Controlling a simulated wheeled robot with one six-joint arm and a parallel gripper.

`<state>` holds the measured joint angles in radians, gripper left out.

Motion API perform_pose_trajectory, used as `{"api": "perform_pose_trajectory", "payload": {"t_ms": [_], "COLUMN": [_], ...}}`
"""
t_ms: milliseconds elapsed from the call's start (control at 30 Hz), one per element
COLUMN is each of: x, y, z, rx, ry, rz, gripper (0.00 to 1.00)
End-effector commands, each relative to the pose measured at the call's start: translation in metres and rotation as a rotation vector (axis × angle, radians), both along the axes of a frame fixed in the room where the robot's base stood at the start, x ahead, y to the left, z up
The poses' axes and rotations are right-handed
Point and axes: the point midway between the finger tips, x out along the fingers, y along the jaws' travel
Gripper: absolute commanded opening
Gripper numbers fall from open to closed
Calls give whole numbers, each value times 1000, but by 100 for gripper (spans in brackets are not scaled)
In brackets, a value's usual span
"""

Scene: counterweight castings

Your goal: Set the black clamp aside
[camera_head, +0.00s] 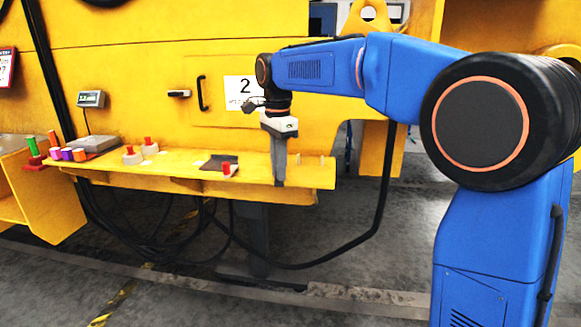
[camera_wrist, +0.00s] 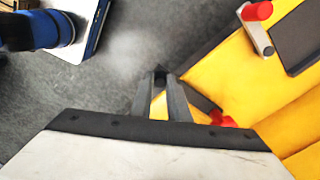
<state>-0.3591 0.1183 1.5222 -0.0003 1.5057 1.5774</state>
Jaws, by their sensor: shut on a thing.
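My gripper (camera_head: 280,182) points down over the right part of the yellow ledge, its fingertips near the front edge. In the wrist view its fingers (camera_wrist: 161,95) are closed together on a dark piece (camera_wrist: 160,77), which appears to be the black clamp. A dark bar (camera_wrist: 203,101) runs from the fingers towards the lower right, with a red part (camera_wrist: 225,121) by its end; whether these belong to the clamp is unclear. In the head view the clamp cannot be told apart from the dark fingers.
The yellow ledge (camera_head: 185,163) carries grey blocks with red pegs (camera_head: 131,156), a dark mat (camera_head: 215,161) and small pegs (camera_head: 322,160). Coloured cylinders (camera_head: 67,154) and a grey scale plate (camera_head: 92,143) are at the left. Cables (camera_head: 210,240) hang below. A yellow wall panel (camera_head: 225,90) rises behind.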

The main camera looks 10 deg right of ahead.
Motion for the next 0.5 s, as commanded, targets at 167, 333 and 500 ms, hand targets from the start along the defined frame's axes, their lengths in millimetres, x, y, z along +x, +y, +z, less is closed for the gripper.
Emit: {"api": "perform_pose_trajectory", "payload": {"t_ms": [167, 333, 500], "x": [3, 5, 6], "y": [15, 23, 27], "z": [-1, 0, 0], "rx": [0, 0, 0], "ry": [1, 1, 1], "rz": [-103, -168, -201], "gripper": [0, 0, 0]}}
